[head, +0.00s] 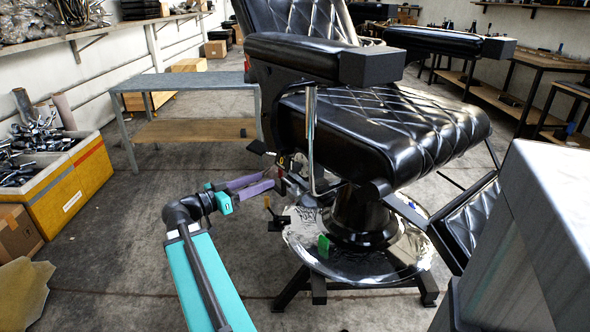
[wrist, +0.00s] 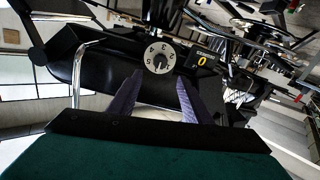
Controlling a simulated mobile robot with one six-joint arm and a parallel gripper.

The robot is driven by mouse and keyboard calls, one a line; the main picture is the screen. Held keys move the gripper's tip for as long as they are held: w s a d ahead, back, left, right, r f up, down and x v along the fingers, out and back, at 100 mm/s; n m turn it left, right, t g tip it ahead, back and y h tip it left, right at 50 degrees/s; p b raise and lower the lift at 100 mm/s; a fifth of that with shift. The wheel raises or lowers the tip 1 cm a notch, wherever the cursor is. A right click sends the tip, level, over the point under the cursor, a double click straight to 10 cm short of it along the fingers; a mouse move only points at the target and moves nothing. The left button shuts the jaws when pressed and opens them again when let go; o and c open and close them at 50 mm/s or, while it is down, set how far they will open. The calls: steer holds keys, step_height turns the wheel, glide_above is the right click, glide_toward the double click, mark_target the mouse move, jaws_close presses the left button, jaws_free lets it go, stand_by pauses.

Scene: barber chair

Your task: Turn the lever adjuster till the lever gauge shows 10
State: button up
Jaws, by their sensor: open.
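In the wrist view a round pale dial (wrist: 158,57) with dark numerals faces me; it looks like the lever adjuster. Just right of it, a small black display (wrist: 202,62), apparently the lever gauge, shows a yellow 0. My gripper (wrist: 160,76) is open, with its two purple fingers pointing toward the dial, one on each side of it in the picture. Nothing is between the fingers. I cannot tell whether they touch the dial. In the head view my gripper (head: 273,179) is at the left side of the black barber chair (head: 350,125), beside its upright chrome lever (head: 311,140).
The chair's round chrome base (head: 305,255) stands on dark feet below my gripper. A grey-topped table (head: 185,82) is behind on the left, and yellow bins (head: 75,185) stand at far left. A large grey box-shaped surface (head: 540,220) fills the lower right.

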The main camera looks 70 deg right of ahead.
mark_target(292, 169)
steer(key=shift+d, duration=0.1)
steer(key=shift+b+x, duration=0.65)
steer(key=shift+x, duration=6.15)
steer(key=c, duration=1.1)
steer(key=shift+o, duration=0.2)
